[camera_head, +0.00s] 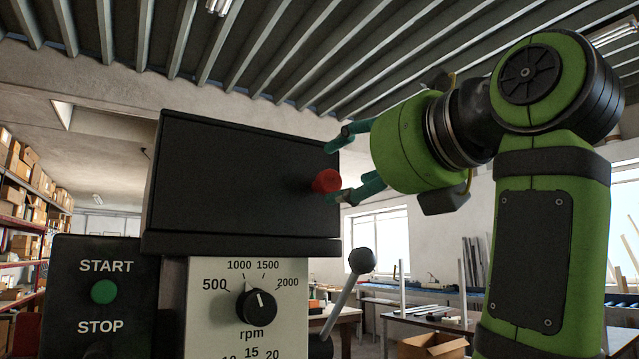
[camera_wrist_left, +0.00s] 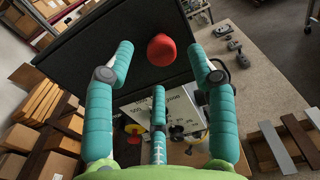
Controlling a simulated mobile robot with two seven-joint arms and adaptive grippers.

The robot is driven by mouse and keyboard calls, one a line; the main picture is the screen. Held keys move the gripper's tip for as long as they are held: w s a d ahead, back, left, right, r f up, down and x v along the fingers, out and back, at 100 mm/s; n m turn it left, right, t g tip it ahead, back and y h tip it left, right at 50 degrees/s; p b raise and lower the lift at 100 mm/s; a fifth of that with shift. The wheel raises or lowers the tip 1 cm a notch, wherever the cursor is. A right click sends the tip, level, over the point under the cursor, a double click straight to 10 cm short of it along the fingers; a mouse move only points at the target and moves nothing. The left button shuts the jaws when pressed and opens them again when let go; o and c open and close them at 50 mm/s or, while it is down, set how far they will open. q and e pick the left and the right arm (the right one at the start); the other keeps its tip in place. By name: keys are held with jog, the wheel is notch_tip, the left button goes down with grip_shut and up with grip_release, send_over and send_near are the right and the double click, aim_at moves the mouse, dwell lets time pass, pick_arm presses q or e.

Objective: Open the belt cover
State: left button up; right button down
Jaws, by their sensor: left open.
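The belt cover (camera_head: 235,170) is a black box on top of the machine, in the middle of the head view. It is closed, lying flat on the machine. A red knob (camera_head: 327,181) sticks out of it near its right end. My left gripper (camera_head: 333,168) is open, its green fingers at the right end of the cover, near the knob. In the left wrist view the red knob (camera_wrist_left: 161,50) shows between the spread fingertips of the gripper (camera_wrist_left: 160,62), against the dark cover (camera_wrist_left: 145,25). No finger is clearly seen touching the knob. My right gripper is not in view.
Below the cover are an rpm dial (camera_head: 257,307), a lever with a black ball (camera_head: 361,261), and a start/stop box (camera_head: 100,295) at the left. Shelves with boxes (camera_head: 20,200) stand far left. A table (camera_head: 430,322) stands behind at the right.

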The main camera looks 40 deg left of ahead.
aim_at(333, 178)
pick_arm(q)
jog(key=shift+w+a, duration=0.25)
jog(key=shift+a, duration=0.15)
jog(key=p+x, duration=0.1)
jog(key=x, duration=0.4)
jog(key=shift+s, duration=0.1)
jog(key=shift+d, duration=0.2)
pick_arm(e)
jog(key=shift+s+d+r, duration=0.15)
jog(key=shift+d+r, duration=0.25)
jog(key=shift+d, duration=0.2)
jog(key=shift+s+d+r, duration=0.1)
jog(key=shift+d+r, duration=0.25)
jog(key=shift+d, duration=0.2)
